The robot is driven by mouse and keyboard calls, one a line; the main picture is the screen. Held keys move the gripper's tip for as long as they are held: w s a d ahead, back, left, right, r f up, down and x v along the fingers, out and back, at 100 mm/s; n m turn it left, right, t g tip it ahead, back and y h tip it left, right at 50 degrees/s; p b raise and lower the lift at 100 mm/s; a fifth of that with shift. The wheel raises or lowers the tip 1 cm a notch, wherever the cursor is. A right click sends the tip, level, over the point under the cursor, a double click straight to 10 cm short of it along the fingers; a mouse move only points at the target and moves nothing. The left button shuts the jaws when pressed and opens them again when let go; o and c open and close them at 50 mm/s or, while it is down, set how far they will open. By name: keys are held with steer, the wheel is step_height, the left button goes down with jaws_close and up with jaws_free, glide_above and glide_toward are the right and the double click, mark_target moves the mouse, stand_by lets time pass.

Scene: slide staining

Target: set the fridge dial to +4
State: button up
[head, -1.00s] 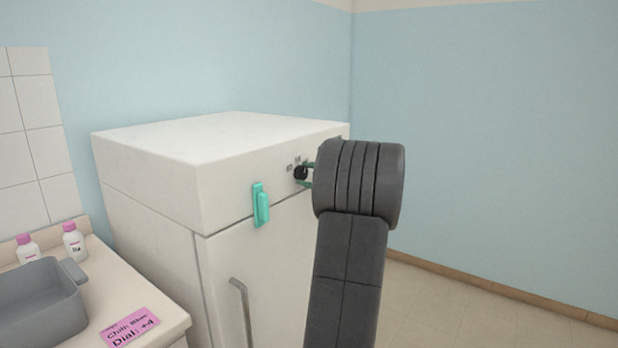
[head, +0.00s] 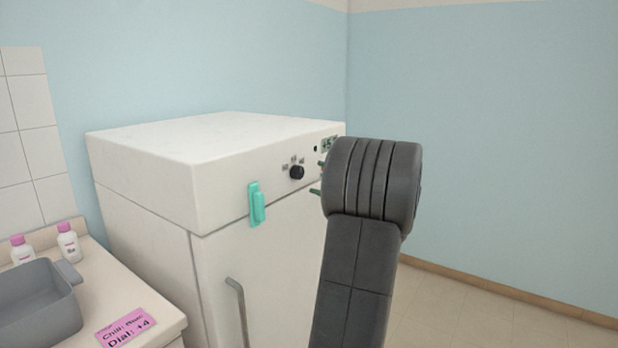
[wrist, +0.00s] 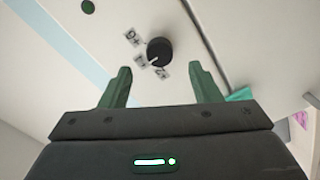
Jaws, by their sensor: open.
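The black round dial (head: 297,172) sits on the upper front panel of the white fridge (head: 225,190). In the wrist view the dial (wrist: 159,51) has three small labels around it, which appear upside down. Its white mark points to the lower left, near the middle label (wrist: 140,60); I cannot read that label surely. My gripper (head: 318,178) is open and empty, to the right of the dial and apart from it. In the wrist view my gripper's green fingers (wrist: 160,82) are spread, with the dial beyond the gap between them.
A teal latch (head: 258,205) and a grey door handle (head: 237,305) are on the fridge front. A small display (head: 328,143) is right of the dial.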

mark_target(301, 173)
steer(key=v, duration=0.8)
steer(key=shift+w+a, duration=0.1)
steer(key=shift+a, duration=0.1)
steer(key=x, duration=1.3)
steer(key=shift+w+a, duration=0.2)
steer(key=shift+a, duration=0.05)
